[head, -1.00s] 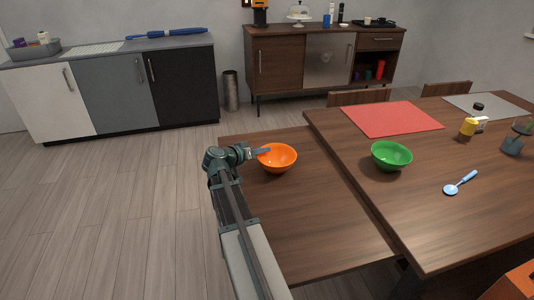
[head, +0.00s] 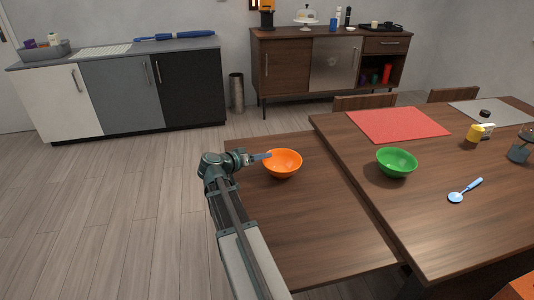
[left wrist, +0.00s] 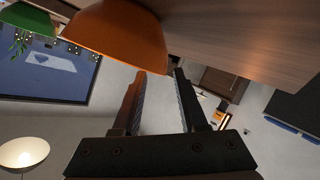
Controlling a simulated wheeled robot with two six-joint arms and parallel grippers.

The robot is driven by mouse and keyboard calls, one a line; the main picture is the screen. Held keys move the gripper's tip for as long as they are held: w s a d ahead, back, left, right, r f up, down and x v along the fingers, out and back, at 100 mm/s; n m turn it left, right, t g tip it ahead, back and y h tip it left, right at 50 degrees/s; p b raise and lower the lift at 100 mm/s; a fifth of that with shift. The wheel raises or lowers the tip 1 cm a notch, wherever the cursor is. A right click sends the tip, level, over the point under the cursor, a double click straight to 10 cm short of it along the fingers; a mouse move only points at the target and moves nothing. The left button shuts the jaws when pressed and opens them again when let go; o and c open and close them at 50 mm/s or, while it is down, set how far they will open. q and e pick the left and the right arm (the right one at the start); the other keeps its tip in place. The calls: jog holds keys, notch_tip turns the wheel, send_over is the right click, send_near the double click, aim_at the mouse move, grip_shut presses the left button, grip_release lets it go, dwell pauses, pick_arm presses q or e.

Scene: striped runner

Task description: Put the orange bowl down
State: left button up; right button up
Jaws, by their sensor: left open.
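The orange bowl (head: 283,163) sits upright on the lower wooden table (head: 310,225), near its far left part. In the left wrist view the bowl (left wrist: 118,38) shows large at the upper left, against the wooden surface. My left gripper (head: 262,156) is at the bowl's left rim. Its two fingers (left wrist: 160,85) are apart, with no bowl wall seen clamped between them. The head view does not show clearly whether a fingertip still touches the rim. My right gripper is not in view.
A green bowl (head: 397,163), a light blue spoon (head: 465,190), a red mat (head: 397,124) and a yellow mug (head: 475,133) are on the higher table (head: 440,230) to the right. The lower table is clear in front of the orange bowl.

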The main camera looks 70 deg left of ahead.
pick_arm(q)
jog(key=p+v, duration=0.2)
jog(key=v, duration=0.6)
jog(key=shift+s+d, duration=0.1)
jog(key=shift+s, duration=0.05)
